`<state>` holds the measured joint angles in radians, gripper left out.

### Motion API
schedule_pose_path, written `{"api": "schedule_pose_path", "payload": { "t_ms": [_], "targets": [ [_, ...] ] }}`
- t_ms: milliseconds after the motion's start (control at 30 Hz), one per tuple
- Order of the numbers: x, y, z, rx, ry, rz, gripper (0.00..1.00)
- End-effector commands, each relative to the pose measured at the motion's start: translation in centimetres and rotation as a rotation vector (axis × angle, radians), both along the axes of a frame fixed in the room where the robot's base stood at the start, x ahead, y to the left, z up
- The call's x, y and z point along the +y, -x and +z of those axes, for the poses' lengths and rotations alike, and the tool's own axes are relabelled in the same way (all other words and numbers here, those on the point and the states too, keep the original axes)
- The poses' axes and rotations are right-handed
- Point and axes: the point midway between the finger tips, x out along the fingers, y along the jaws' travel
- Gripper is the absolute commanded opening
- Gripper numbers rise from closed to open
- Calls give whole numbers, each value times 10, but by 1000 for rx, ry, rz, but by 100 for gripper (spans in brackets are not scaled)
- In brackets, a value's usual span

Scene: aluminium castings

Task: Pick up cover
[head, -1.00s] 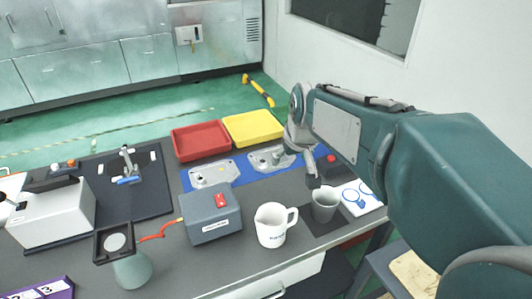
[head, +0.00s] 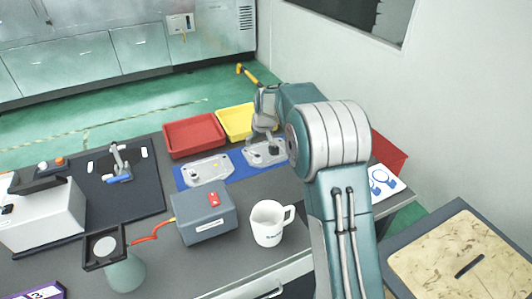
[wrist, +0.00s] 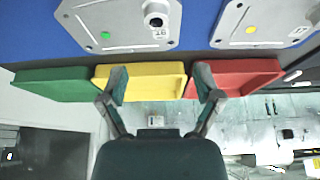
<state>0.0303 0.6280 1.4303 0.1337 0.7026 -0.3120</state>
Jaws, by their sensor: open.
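Two flat grey aluminium castings lie on a blue mat (head: 233,159); I cannot tell which one is the cover. In the wrist view, one casting (wrist: 113,15) has a green dot and a raised round boss. The other casting (wrist: 262,22) has a yellow dot. In the head view, the left casting (head: 207,171) is fully visible, while the right casting (head: 262,158) is partly hidden by my gripper (head: 266,146). In the wrist view my gripper (wrist: 160,78) is open, with nothing between its fingers. Its fingers appear below the green-dot casting, apart from it.
A red tray (head: 194,137) and a yellow tray (head: 234,122) stand behind the mat. A green tray (wrist: 50,88) shows in the wrist view. A grey box (head: 203,217) and a white jug (head: 267,224) stand in front. My arm hides the table's right part.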

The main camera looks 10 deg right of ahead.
Motion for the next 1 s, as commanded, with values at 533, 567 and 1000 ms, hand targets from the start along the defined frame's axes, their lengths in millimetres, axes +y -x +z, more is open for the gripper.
{"api": "schedule_pose_path", "payload": {
  "t_ms": [533, 567, 1000],
  "targets": [
    [2, -26, -68, 3, 0, 0, 83],
    [2, -28, -73, 3, 0, 1, 83],
    [4, -34, -86, 0, 0, 0, 65]
  ]
}}
